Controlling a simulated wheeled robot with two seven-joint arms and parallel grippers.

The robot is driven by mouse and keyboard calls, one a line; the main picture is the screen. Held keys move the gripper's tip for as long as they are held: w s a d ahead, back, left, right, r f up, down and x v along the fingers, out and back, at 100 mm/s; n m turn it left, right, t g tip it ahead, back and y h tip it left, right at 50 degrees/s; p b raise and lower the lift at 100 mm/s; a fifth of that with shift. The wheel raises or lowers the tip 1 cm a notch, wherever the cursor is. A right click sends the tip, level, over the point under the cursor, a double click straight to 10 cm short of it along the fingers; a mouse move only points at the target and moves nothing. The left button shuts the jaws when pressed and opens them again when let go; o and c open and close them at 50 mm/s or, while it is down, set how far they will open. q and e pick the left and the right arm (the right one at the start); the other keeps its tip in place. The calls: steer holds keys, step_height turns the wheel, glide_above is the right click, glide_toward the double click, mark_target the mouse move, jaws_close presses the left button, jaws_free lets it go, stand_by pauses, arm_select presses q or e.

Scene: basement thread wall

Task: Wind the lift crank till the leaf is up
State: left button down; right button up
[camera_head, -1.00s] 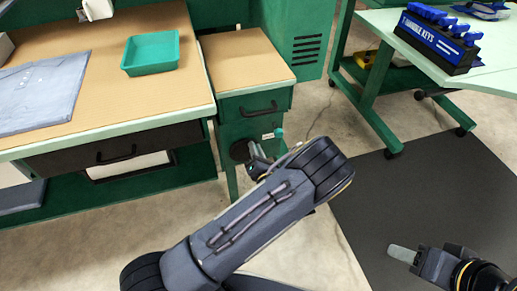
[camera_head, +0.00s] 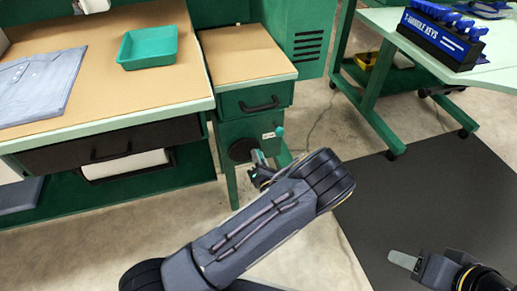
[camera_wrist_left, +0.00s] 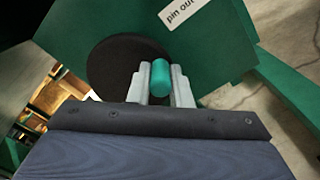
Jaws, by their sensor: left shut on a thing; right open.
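The lift crank shows as a round black disc (camera_head: 240,150) on the front of the green cabinet, below its drawer. In the left wrist view the disc (camera_wrist_left: 118,65) lies behind a teal handle grip (camera_wrist_left: 160,76). My left gripper (camera_head: 258,157) is at the disc's right side; in the wrist view its pale fingers (camera_wrist_left: 160,84) are shut on the teal grip, one on each side. My right gripper (camera_head: 405,260) is open and empty over the dark mat, partly out of frame. I cannot tell which panel is the leaf.
A teal knob (camera_head: 279,131) sticks out beside a small white label (camera_head: 268,135); the wrist view reads "pin out" on the label (camera_wrist_left: 180,12). A workbench with a teal tray (camera_head: 147,47) stands left. A green-legged table (camera_head: 375,85) stands right.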

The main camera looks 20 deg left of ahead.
mark_target(249, 158)
arm_select(q)
steer(key=f, duration=0.1)
steer(key=s+a+f, duration=0.1)
steer(key=a+f+b, duration=0.1)
steer(key=shift+s+a+f, duration=0.1)
steer(key=shift+s+f, duration=0.1)
steer(key=shift+s, duration=0.05)
steer(key=c, duration=1.3)
jaws_free()
steer(key=shift+a+r, duration=0.1)
steer(key=shift+r, duration=0.1)
steer(key=shift+w+r, duration=0.1)
steer(key=shift+r, duration=0.05)
steer(key=shift+w+d+r, duration=0.4)
steer(key=shift+w+d, duration=0.05)
steer(key=shift+d, duration=0.3)
jaws_close()
steer(key=shift+s+f, duration=0.1)
